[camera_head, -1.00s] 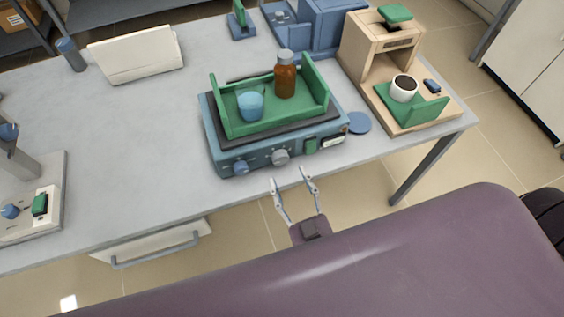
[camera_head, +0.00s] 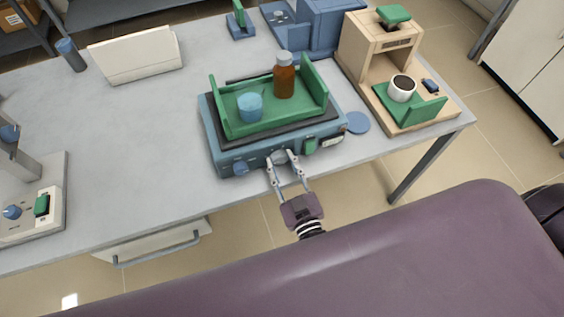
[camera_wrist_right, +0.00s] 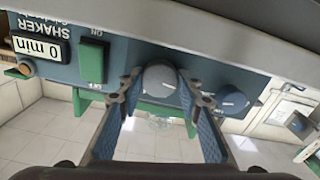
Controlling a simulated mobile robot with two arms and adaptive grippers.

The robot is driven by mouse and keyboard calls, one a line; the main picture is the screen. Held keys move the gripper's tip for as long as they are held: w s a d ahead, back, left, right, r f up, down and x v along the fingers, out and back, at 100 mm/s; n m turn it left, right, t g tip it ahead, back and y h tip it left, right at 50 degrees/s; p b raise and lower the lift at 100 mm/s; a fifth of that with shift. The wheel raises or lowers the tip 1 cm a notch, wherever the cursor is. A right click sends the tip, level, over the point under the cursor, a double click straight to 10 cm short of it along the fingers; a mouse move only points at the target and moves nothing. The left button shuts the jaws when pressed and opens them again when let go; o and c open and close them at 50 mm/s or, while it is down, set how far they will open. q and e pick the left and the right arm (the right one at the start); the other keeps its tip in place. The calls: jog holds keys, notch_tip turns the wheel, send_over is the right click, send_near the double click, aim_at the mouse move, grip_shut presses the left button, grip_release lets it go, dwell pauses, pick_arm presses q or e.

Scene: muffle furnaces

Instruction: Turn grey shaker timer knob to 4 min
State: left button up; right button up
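The shaker (camera_head: 225,160) is a blue box on the table, with its controls on the front face. Its grey timer knob (camera_head: 280,157) is in the middle of that face, and in the right wrist view the grey knob (camera_wrist_right: 160,79) shows a pointer mark too small to read. The display (camera_wrist_right: 38,48) reads 0 min. My right gripper (camera_head: 282,161) is open in front of the knob; in the right wrist view its fingertips (camera_wrist_right: 163,98) are on either side of the knob, apart from it. My left gripper is not in view.
A blue knob (camera_head: 240,167) and a green switch (camera_head: 309,146) flank the grey knob. A green tray (camera_head: 268,120) on top holds a brown bottle (camera_head: 284,80) and a blue beaker (camera_head: 249,107). A beige stand (camera_head: 365,50) with a cup is at the right.

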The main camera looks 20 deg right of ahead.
jog(key=c, duration=0.4)
jog(key=shift+m, duration=0.3)
jog(key=m, duration=0.4)
jog(key=shift+m, duration=0.4)
jog(key=m, duration=0.3)
jog(key=shift+m+b, duration=0.3)
jog(key=shift+b, duration=0.05)
jog(key=m, duration=0.3)
jog(key=shift+f+m+b, duration=0.1)
jog(key=shift+m+b, duration=0.2)
jog(key=shift+b, duration=0.1)
jog(key=m+b, duration=0.1)
jog(key=m, duration=0.3)
jog(key=shift+m+b, duration=0.95)
jog(key=shift+m, duration=1.55)
